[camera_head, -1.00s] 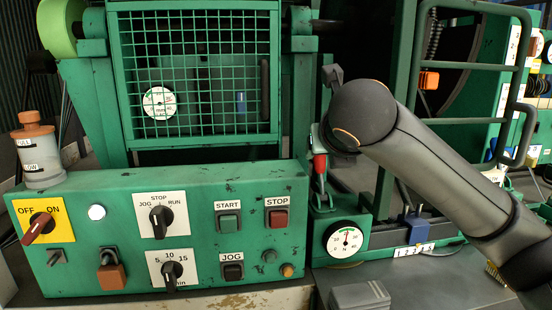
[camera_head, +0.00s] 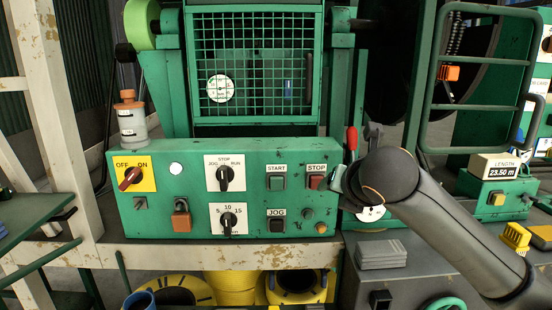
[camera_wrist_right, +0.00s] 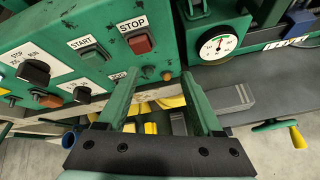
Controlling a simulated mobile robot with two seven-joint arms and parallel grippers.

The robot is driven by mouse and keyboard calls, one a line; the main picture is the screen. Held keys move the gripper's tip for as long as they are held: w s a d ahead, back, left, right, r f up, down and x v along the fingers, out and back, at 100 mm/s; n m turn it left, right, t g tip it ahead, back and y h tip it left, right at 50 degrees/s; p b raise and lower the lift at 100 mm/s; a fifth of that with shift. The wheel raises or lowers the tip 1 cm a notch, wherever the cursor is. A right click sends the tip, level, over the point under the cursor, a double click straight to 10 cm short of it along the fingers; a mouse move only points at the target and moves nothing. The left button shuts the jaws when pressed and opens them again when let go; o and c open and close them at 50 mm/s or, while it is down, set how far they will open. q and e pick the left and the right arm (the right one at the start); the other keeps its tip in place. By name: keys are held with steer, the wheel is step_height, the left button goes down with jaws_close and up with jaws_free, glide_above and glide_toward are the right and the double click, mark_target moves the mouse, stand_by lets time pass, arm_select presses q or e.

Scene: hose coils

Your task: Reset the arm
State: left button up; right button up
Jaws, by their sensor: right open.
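A red-handled lever (camera_head: 351,139) stands upright just right of the green panel, above my wrist joint. A grey lever piece (camera_head: 372,136) is beside it. The round gauge (camera_wrist_right: 215,45) is right of the gripper in the right wrist view; my arm partly covers it in the head view. My left gripper is out of view.
The green control panel (camera_head: 150,215) carries a START button (camera_head: 276,182), a STOP button (camera_head: 316,182) and knobs. A grey stacked block (camera_head: 382,254) lies on the bench below the gauge. A mesh guard (camera_head: 255,70) stands behind. Yellow coils (camera_head: 182,290) are under the bench.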

steer(key=s+a+f+m+g+y, duration=0.1)
steer(key=s+f+m, duration=0.3)
steer(key=f, duration=0.6)
steer(key=s+a+f+m+y, duration=0.2)
steer(key=f+m, duration=0.5)
steer(key=f, duration=0.4)
steer(key=s+a+f+m+g+y, duration=0.1)
steer(key=s+f+m, duration=0.3)
steer(key=f, duration=0.6)
steer(key=s+d+f+m+h, duration=0.1)
steer(key=s+d+f+m, duration=0.3)
steer(key=s+f+m, duration=0.3)
steer(key=s+d+f+m+h, duration=0.1)
steer(key=s+d+f+m, duration=0.3)
steer(key=s+f+m, duration=0.4)
steer(key=s+f, duration=0.2)
steer(key=s, duration=0.4)
steer(key=shift+s+d+f, duration=0.2)
steer(key=shift+d, duration=0.15)
